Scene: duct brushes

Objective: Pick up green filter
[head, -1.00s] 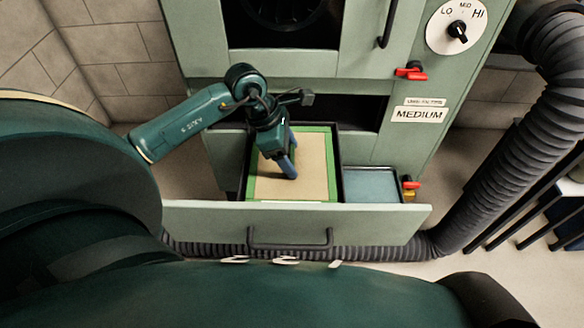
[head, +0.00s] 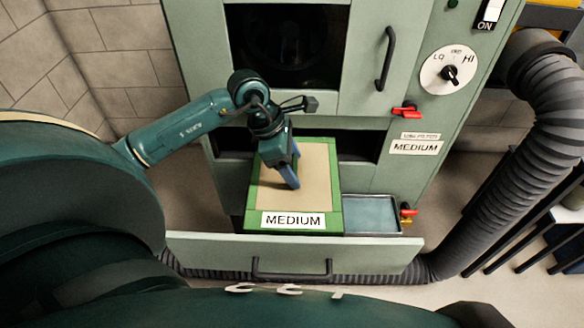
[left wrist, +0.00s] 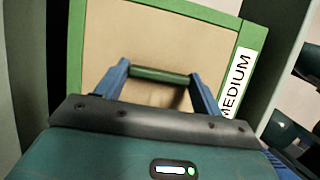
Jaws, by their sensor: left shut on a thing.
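The green filter (head: 320,185) has a green frame, a tan panel and a white MEDIUM label on its front edge. It is raised in the open drawer (head: 290,252), with its label above the drawer's front wall. My left gripper (head: 290,172) reaches in from the left over the panel. In the left wrist view, its blue fingers (left wrist: 160,74) are shut on a green bar handle of the filter (left wrist: 170,35). The filter's underside is hidden. My right gripper does not show.
A shallow blue-grey tray (head: 371,214) lies right of the filter in the drawer. The green cabinet (head: 400,175) stands behind, with red latches (head: 405,112) and a dial (head: 450,73). A thick black hose (head: 515,160) curves down on the right.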

